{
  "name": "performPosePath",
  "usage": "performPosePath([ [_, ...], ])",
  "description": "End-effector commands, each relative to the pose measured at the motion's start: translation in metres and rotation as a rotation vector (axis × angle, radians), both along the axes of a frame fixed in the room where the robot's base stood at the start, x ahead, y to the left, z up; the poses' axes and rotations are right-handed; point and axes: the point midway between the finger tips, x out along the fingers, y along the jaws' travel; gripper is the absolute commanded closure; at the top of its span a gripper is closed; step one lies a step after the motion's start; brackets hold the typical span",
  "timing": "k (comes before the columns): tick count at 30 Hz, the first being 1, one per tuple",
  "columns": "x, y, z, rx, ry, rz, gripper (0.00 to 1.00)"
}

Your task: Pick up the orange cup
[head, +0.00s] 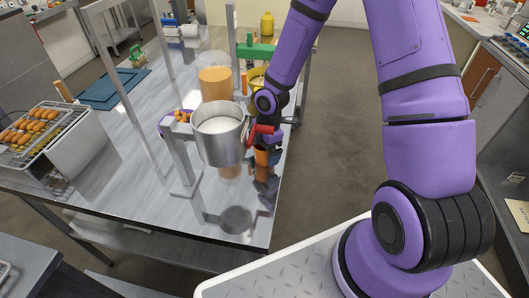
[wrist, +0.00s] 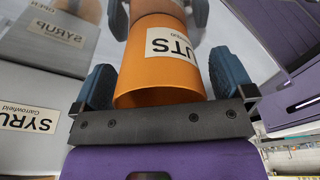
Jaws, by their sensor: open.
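The orange cup (wrist: 165,70) fills the middle of the wrist view, with a pale label ending in "UTS". My gripper (wrist: 160,15) is open, with one dark blue finger on each side of the cup. I cannot tell whether the fingers touch it. In the head view, the cup (head: 262,157) is mostly hidden by my gripper (head: 264,143), near the right edge of the shiny metal table (head: 130,165).
A metal pot (head: 219,145) with white contents is close to the left of my gripper; its SYRUP label (wrist: 28,122) shows in the wrist view. A larger tan-orange container (head: 215,84) is behind it.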

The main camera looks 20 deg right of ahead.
Motion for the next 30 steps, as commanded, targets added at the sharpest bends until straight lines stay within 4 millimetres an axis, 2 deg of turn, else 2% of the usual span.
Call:
performPosePath([
  [7, 0.0, 0.0, -0.001, 0.0, -0.001, -0.001, 0.02],
  [13, 0.0, 0.0, -0.001, 0.0, -0.001, -0.001, 0.48],
  [23, 0.0, 0.0, 0.001, 0.0, -0.001, -0.001, 0.5],
  [26, 0.001, -0.001, 0.006, 0.0, -0.002, -0.003, 0.5],
  [30, 0.001, -0.001, 0.024, 0.001, -0.004, -0.005, 0.5],
])
